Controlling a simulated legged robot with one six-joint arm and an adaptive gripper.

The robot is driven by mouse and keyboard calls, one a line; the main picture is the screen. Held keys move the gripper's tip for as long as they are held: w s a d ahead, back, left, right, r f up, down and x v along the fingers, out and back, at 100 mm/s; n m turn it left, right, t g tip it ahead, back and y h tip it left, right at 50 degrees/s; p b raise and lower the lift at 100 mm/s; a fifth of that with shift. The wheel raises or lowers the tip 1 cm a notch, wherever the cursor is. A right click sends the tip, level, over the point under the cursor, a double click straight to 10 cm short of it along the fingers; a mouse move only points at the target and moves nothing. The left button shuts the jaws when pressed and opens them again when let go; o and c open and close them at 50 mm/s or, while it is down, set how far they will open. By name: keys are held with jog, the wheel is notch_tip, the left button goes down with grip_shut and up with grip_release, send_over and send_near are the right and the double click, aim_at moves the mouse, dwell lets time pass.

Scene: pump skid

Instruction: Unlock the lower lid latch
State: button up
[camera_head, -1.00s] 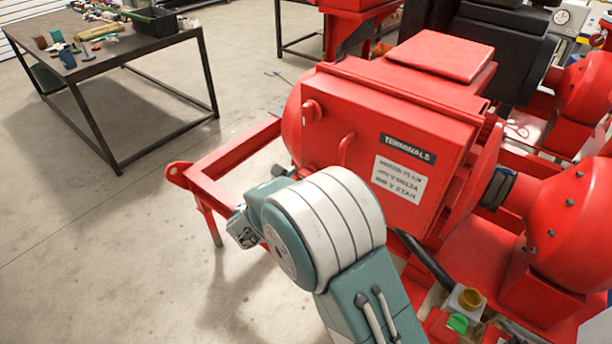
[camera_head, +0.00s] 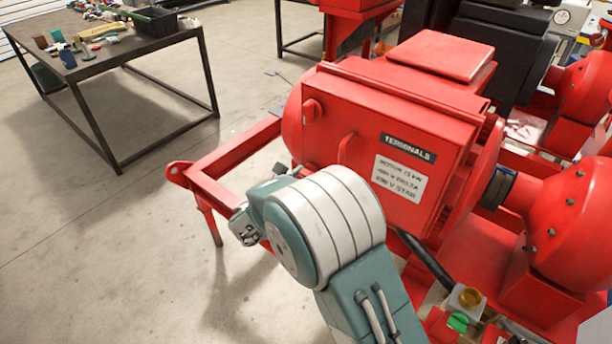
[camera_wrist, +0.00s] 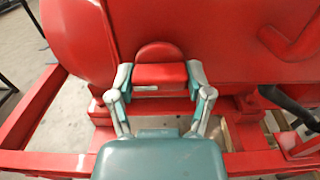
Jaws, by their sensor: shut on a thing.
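The lower lid latch (camera_wrist: 160,73) is a red block with a rounded upper part on the red terminal box, seen in the middle of the wrist view. My gripper (camera_wrist: 159,79) has one finger on each side of it and is shut on it. In the head view my arm hides the lower latch and my fingers. The upper latch (camera_head: 311,110), a red round knob, is at the top left of the box lid (camera_head: 375,150). The lid lies against the box, with a TERMINALS label on it.
A red curved handle (camera_wrist: 288,42) stands out from the lid to the right of my gripper. A red frame (camera_head: 230,160) runs left of and below the box. A black cable (camera_head: 425,258) passes at the lower right. A work table (camera_head: 110,45) stands far left, with bare floor between.

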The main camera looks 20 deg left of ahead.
jog(key=shift+w+r, duration=0.1)
jog(key=shift+r, duration=0.05)
jog(key=n, duration=0.4)
jog(key=shift+a+n, duration=0.1)
jog(key=shift+n, duration=0.3)
jog(key=n, duration=0.4)
jog(key=shift+n, duration=0.3)
jog(key=n, duration=0.4)
jog(key=shift+n, duration=2.1)
jog(key=shift+f, duration=0.2)
jog(key=o, duration=1.1)
jog(key=shift+a, duration=0.1)
jog(key=shift+o, duration=0.2)
jog(key=shift+a, duration=0.15)
jog(key=shift+d, duration=0.2)
